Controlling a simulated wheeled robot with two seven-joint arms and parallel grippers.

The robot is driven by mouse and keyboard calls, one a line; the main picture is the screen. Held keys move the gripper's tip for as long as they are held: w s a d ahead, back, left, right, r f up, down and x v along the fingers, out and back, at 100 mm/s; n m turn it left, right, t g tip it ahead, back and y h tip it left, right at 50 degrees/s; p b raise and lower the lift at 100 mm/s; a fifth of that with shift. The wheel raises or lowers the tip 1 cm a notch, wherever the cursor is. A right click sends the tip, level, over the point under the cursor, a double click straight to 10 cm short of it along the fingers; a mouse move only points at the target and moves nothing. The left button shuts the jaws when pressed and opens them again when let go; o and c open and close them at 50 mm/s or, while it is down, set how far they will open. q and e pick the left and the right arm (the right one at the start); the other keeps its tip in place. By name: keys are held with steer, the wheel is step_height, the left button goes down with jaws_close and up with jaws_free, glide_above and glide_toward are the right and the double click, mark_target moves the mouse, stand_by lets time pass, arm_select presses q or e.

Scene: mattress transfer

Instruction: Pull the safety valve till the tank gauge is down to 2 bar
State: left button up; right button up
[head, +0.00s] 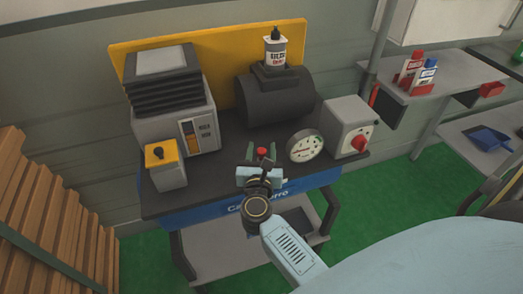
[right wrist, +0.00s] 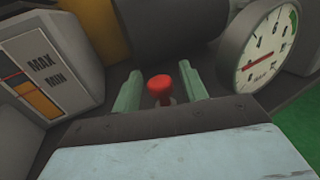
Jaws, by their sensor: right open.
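The safety valve, a small red knob (head: 262,152), stands at the front of the dark bench top; in the right wrist view the red knob (right wrist: 160,85) sits between two pale green fingers. My right gripper (head: 261,156) is open, one finger on each side of the knob, with gaps showing. The round tank gauge (head: 305,146) stands just right of the valve. Its face also shows in the right wrist view (right wrist: 266,48), with a red needle at the lower left of the scale; its exact reading is unclear. The dark cylindrical tank (head: 275,97) lies behind. My left gripper is not in view.
A grey ribbed machine (head: 175,115) and a yellow-topped box (head: 164,165) stand to the left. A white bottle (head: 276,50) sits on the tank. A grey box with a red knob (head: 350,127) is right of the gauge. Wooden slats (head: 45,205) stand far left.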

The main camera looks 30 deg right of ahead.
steer(key=shift+c, duration=0.2)
jaws_close()
steer(key=shift+r+p, duration=0.5)
steer(key=shift+r, duration=0.35)
steer(key=shift+o, duration=0.2)
jaws_free()
steer(key=shift+f, duration=0.1)
steer(key=b+v, duration=0.1)
steer(key=v, duration=1.2)
steer(key=shift+s+b, duration=0.2)
steer(key=shift+b, duration=0.2)
